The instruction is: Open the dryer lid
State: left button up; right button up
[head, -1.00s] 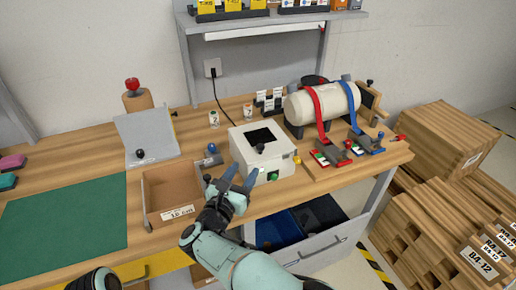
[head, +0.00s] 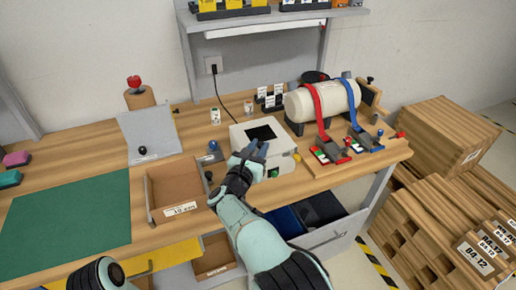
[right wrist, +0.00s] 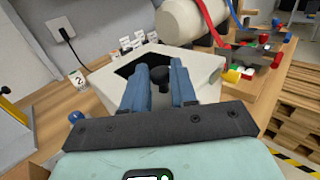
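The dryer looks to be the white box (head: 278,157) with a dark square window (head: 261,133) in its top, in the middle of the bench. Its lid looks shut. My right gripper (head: 250,150) is over the front of the box top. In the right wrist view, the gripper (right wrist: 162,85) is open, with its blue fingers on either side of a black knob (right wrist: 163,77) on the white box (right wrist: 208,72). I cannot tell whether the fingers touch the knob. The gripper hides the knob in the head view. My left gripper is not in view.
A white tank (head: 322,101) with red and blue straps stands to the right. An open wooden tray (head: 150,207), a green mat (head: 65,225) and a grey panel (head: 150,132) lie to the left.

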grip_shut()
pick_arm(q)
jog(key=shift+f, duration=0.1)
pick_arm(e)
jog(key=shift+r, duration=0.1)
jog(key=shift+w+r, duration=0.15)
jog(key=shift+r, duration=0.35)
jog(key=r+p, duration=0.1)
jog(key=w+r+n+g, duration=0.1)
jog(key=r, duration=0.1)
jog(key=shift+a+r+g+y+p, duration=0.1)
jog(key=shift+g+y+p, duration=0.2)
jog(key=shift+p, duration=0.05)
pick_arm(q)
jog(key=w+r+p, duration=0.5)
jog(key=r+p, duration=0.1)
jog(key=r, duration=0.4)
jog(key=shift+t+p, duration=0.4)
pick_arm(e)
jog(key=w+a+r+n+g, duration=0.1)
jog(key=w+r, duration=0.3)
jog(key=r, duration=0.1)
jog(key=shift+a+r+n, duration=0.25)
jog(key=shift+n, duration=0.05)
